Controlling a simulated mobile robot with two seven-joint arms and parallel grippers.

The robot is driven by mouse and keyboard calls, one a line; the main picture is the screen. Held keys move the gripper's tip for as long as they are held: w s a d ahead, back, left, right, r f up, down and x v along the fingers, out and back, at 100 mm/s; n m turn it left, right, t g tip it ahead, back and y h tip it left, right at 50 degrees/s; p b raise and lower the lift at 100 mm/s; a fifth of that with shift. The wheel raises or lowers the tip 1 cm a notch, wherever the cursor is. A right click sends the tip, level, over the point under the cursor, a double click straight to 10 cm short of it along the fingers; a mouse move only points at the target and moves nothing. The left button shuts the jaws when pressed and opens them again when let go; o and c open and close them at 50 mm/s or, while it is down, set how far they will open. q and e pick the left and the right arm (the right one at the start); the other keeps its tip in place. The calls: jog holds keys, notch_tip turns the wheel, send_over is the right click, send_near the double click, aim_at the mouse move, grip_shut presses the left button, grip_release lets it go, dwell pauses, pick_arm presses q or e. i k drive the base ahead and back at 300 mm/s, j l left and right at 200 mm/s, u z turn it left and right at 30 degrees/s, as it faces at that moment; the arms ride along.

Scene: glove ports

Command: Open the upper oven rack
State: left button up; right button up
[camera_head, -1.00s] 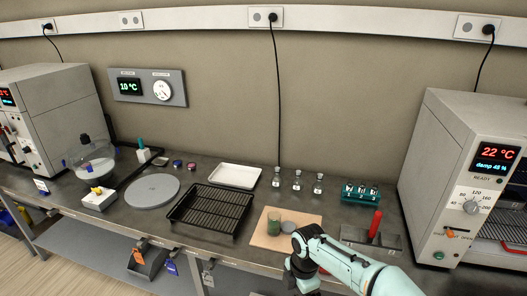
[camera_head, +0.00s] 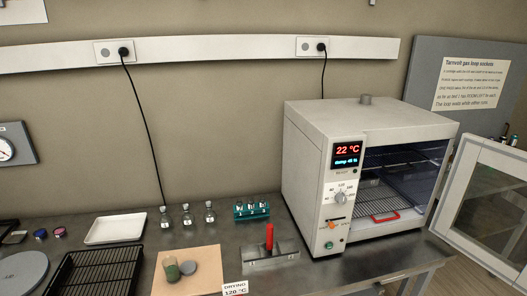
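The drying oven (camera_head: 318,165) stands on the bench at the right, with its display reading 22 °C. Its glazed door (camera_head: 490,205) is swung wide open to the right. Inside, an upper wire rack (camera_head: 405,156) spans the chamber near the top and looks pushed in. Lower down, another rack with a red front handle (camera_head: 385,217) sits near the chamber floor. The oven's left wall hides part of the interior. Neither of my grippers is in view.
A grey holder with a red-handled tool (camera_head: 270,240), a teal vial rack (camera_head: 251,209), small flasks (camera_head: 188,215), a tan board (camera_head: 190,270) and a black wire tray (camera_head: 95,275) stand left of the oven. A "DRYING 120 °C" card (camera_head: 235,288) is at the front.

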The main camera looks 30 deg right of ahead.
aim_at(412, 167)
jog(key=z, duration=2.05)
jog(key=i+l, duration=0.2)
jog(key=l, duration=0.15)
jog(key=i+l, duration=0.15)
jog(key=l, duration=0.15)
jog(key=i+l, duration=0.2)
jog(key=l, duration=0.15)
jog(key=i+l+u, duration=0.1)
jog(key=l, duration=0.2)
jog(key=i, duration=0.05)
